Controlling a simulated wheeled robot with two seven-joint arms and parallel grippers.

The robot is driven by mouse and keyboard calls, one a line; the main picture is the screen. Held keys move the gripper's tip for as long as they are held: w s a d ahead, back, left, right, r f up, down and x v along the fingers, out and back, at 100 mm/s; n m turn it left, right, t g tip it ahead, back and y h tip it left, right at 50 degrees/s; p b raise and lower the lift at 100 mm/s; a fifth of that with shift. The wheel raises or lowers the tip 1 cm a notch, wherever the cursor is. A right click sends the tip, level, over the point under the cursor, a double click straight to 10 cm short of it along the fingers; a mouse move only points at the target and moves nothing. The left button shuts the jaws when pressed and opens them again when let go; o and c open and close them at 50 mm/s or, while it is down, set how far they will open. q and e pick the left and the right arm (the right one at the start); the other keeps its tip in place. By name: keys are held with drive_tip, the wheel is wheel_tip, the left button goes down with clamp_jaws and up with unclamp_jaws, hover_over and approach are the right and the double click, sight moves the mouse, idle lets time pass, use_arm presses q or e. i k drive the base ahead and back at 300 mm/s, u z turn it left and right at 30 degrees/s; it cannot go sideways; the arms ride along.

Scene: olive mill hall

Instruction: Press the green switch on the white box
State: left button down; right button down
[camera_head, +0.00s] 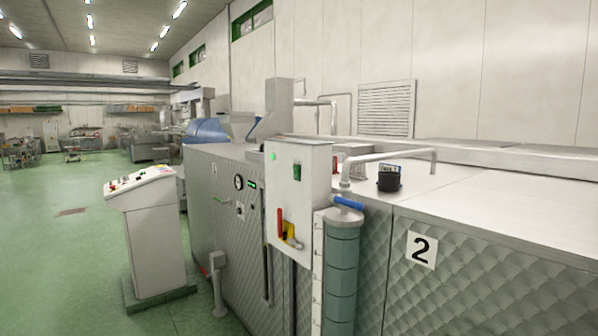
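The white box (311,205) is mounted upright on the front of the large metal machine, near the middle of the camera_head view. A green switch (297,171) sits on its front face near the upper right. A small bright green spot (274,156) shows at the upper left of the same face. A red lever (280,224) and a yellow part (291,235) are low on the box. Neither of my grippers is in view.
A white control console (153,235) stands left of the machine on green floor. A teal cylinder (341,275) with a blue-handled pipe (348,203) stands just right of the box. A grey post (217,285) rises before the machine. Open floor (60,255) lies to the left.

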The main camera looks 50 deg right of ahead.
sight(297, 168)
drive_tip(key=z, duration=0.75)
drive_tip(key=i, duration=1)
drive_tip(key=z, duration=1.65)
drive_tip(key=i, duration=0.45)
drive_tip(key=z, duration=0.3)
